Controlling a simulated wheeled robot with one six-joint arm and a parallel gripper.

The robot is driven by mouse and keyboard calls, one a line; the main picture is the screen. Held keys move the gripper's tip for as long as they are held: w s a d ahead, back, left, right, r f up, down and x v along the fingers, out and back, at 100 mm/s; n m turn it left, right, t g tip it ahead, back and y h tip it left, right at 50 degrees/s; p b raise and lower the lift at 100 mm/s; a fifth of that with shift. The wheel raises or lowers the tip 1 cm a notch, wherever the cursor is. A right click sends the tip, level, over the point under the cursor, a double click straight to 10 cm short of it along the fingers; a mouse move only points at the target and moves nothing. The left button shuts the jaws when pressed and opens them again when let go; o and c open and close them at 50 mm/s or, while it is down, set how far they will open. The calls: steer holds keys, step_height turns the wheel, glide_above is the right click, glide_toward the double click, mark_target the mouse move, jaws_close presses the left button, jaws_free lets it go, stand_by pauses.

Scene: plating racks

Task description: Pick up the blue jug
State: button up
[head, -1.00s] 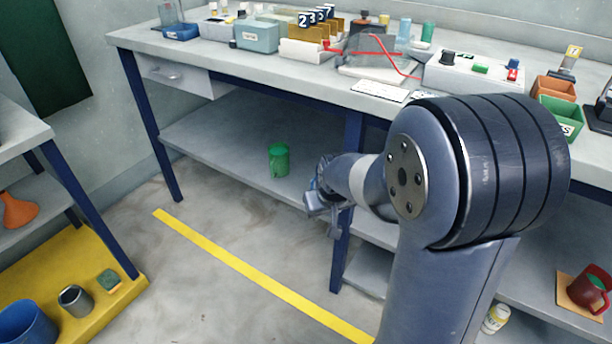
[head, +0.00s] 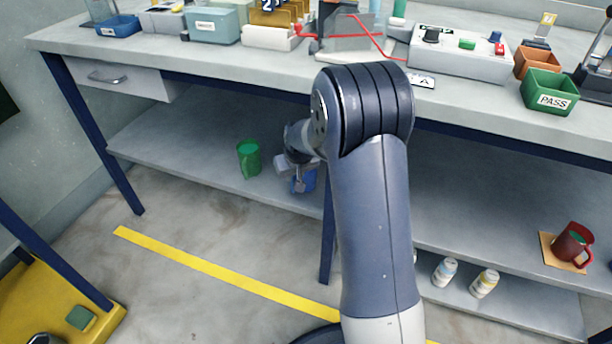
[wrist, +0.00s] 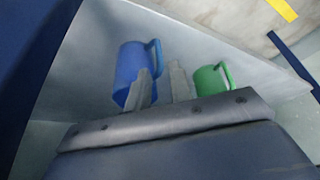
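The blue jug (head: 310,181) stands on the lower shelf under the bench, partly hidden behind my gripper (head: 298,182) in the head view. In the wrist view the blue jug (wrist: 130,66) is just beyond the left finger, its handle on the right, near the gap between the fingertips. My gripper (wrist: 159,72) is open there, with two grey fingers apart and nothing clearly between them. I cannot tell whether a finger touches the jug.
A green jug (head: 249,158) stands on the same shelf, left of the blue jug; it also shows in the wrist view (wrist: 211,80). A blue bench leg (head: 327,240) is close on the right. A red jug (head: 572,243) sits far right. The bench top (head: 215,57) is overhead.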

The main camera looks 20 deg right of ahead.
mark_target(293, 192)
steer(key=x, duration=0.3)
steer(key=shift+f+b, duration=0.2)
steer(key=shift+b, duration=0.2)
steer(key=b+x, duration=0.2)
steer(key=x, duration=0.3)
steer(key=shift+d+f+b, duration=0.15)
steer(key=shift+f+b, duration=0.05)
steer(key=shift+b, duration=0.1)
steer(key=shift+r, duration=0.1)
steer(key=shift+c, duration=0.3)
jaws_close()
